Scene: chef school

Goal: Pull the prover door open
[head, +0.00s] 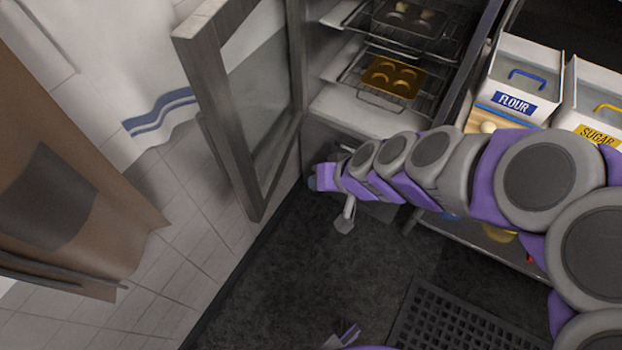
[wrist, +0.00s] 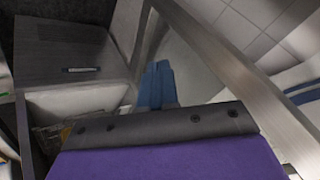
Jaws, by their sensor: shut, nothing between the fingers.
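The prover (head: 345,110) is a grey cabinet at the top centre of the head view. Its door (head: 249,190), a metal frame around glass, stands wide open and swung out to the left. The door frame also crosses the wrist view (wrist: 225,65) diagonally. My gripper (head: 313,182) is in front of the prover's lower part, to the right of the door, on its inner side. In the wrist view its blue fingers (wrist: 157,85) are together, with nothing between them. Whether they touch the door is unclear. The door handle cannot be made out.
Wire racks inside the prover hold a golden tray of buns (head: 390,78) and a dark tray (head: 408,15). Flour (head: 515,88) and sugar (head: 595,100) bins stand on the right. A brown apron-like cloth (head: 80,170) hangs at left. Dark floor (head: 300,280) lies clear in front.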

